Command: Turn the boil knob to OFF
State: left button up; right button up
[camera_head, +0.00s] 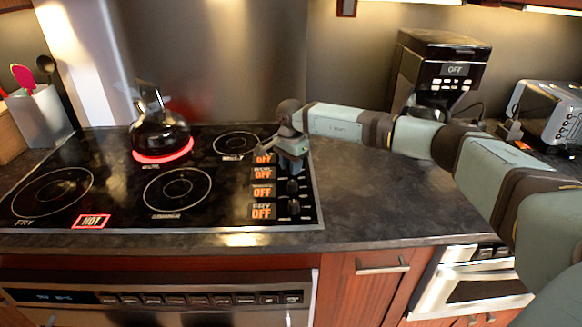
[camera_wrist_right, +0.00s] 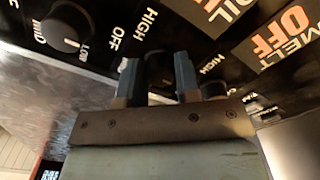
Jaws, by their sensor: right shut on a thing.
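The boil knob (camera_wrist_right: 158,70) is a dark round knob on the black stove panel. In the wrist view it sits between the two blue fingers of my right gripper (camera_wrist_right: 158,78), which is shut on it. In the head view my right gripper (camera_head: 291,165) points down at the upper part of the knob column and hides the knob there. The boil display (camera_head: 263,174) beside it shows orange OFF. In the wrist view the boil display (camera_wrist_right: 213,12) is cut off at the top edge. My left gripper is out of view.
A dark kettle (camera_head: 160,132) stands on a red-glowing burner, and a HOT sign (camera_head: 91,222) is lit. Other knobs (camera_head: 293,206) lie close below my gripper. A coffee maker (camera_head: 437,75) and toaster (camera_head: 545,113) stand at the right. The counter (camera_head: 385,205) right of the stove is clear.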

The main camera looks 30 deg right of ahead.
jog(key=shift+n, duration=0.3)
dwell(0.4)
jog(key=o, duration=0.9)
jog(key=shift+r, duration=0.1)
jog(key=shift+r, duration=0.3)
notch_tip(320, 180, up, 13)
jog(key=shift+r, duration=0.1)
